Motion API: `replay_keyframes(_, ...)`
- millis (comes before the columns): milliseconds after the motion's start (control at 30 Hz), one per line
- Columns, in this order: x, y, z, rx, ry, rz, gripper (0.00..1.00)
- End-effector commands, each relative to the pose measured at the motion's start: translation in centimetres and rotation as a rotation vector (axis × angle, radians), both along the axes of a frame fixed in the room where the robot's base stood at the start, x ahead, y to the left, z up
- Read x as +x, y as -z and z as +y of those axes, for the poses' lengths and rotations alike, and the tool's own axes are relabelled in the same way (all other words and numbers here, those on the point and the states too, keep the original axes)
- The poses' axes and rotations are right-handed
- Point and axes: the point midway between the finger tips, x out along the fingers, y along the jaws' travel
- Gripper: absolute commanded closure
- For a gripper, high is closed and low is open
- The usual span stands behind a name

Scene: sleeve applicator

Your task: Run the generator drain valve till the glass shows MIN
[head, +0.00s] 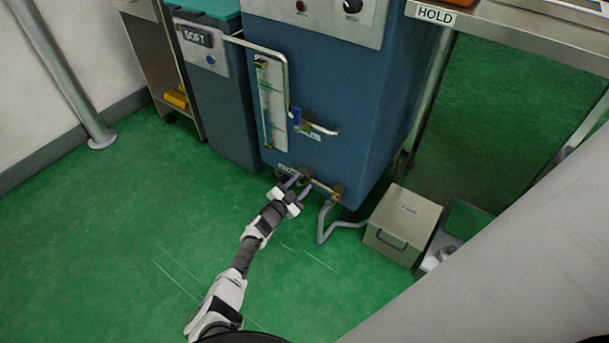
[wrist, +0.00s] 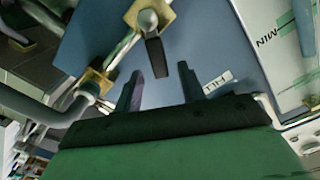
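The blue generator (head: 340,75) carries a white gauge panel (head: 280,127) on its front. The glass's level cannot be made out. In the wrist view part of the panel (wrist: 281,62) shows an upside-down MIN mark. Low on the generator is a brass pipe fitting (head: 306,173); in the wrist view a valve there has a dark lever (wrist: 155,58). My gripper (head: 299,183) is at this valve. Its fingers, seen in the wrist view (wrist: 160,72), are open, one on each side of the lever's end, with gaps showing.
A grey hose (head: 322,222) runs from a second brass fitting (head: 338,190) toward a beige box (head: 402,225). Above is a blue-handled valve (head: 296,116) with a spout. The SOFT unit (head: 205,80) stands left. Green floor (head: 120,230) is clear at the left.

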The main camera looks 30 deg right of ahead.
Motion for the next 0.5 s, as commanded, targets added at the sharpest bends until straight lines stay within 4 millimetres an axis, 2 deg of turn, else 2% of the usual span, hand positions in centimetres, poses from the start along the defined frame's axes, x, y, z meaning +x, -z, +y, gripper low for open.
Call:
replay_keyframes(33, -0.3, -0.7, 1.1, 0.002, -0.005, 0.003, 0.6)
replay_keyframes(300, -2.2, -0.6, 5.8, 0.002, -0.007, 0.003, 0.6)
replay_keyframes(500, -3.3, -0.4, 8.4, 0.001, -0.005, 0.002, 0.6)
